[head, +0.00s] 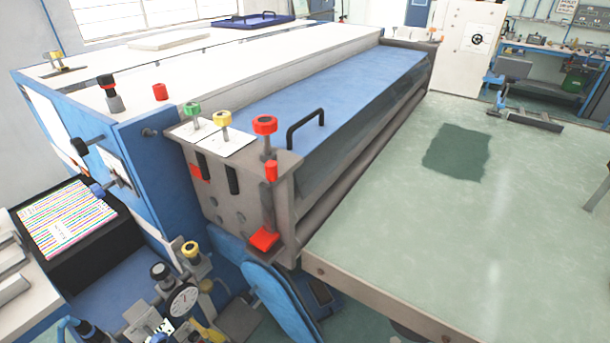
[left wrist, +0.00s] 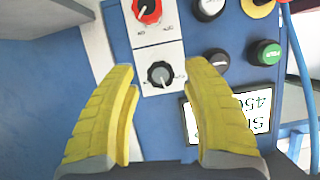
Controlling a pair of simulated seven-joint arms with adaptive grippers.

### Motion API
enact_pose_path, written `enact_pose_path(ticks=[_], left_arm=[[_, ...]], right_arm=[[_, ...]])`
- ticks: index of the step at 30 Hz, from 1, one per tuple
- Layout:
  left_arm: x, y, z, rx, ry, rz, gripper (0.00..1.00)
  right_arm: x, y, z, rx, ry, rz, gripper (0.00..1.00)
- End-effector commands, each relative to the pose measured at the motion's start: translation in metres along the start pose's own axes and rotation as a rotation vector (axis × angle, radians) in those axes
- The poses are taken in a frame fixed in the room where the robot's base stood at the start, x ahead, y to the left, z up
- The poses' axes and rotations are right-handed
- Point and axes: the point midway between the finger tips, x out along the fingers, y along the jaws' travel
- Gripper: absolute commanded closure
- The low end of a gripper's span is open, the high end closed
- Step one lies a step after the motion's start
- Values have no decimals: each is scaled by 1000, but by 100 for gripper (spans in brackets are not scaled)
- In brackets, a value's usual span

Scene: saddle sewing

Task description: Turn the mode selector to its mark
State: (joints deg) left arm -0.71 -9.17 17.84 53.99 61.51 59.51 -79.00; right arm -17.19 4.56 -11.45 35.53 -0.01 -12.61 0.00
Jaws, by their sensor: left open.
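In the left wrist view a blue panel carries two white plates with rotary knobs. A dark knob (left wrist: 160,74) with a light pointer sits on the lower plate, with small labels around it. A red knob (left wrist: 147,10) sits on the upper plate, cut by the top edge. I cannot tell from lettering which is the mode selector. My left gripper (left wrist: 160,82) is open, its yellow fingers on either side of the dark knob in the picture, with no visible contact; the depth between them is unclear. Neither gripper shows in the head view.
A green button (left wrist: 265,53), black buttons and a display (left wrist: 232,115) lie right of the knobs. A blue cable runs down the right.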

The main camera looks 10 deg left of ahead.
Motion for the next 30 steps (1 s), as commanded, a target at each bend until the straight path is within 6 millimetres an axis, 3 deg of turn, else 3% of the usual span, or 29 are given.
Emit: enact_pose_path(ticks=[18, 30], left_arm=[[0, -1, 0, -302, 1, 127, 52], [0, 0, 0, -331, 0, 137, 52]], right_arm=[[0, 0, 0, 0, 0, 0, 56], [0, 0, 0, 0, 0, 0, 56]])
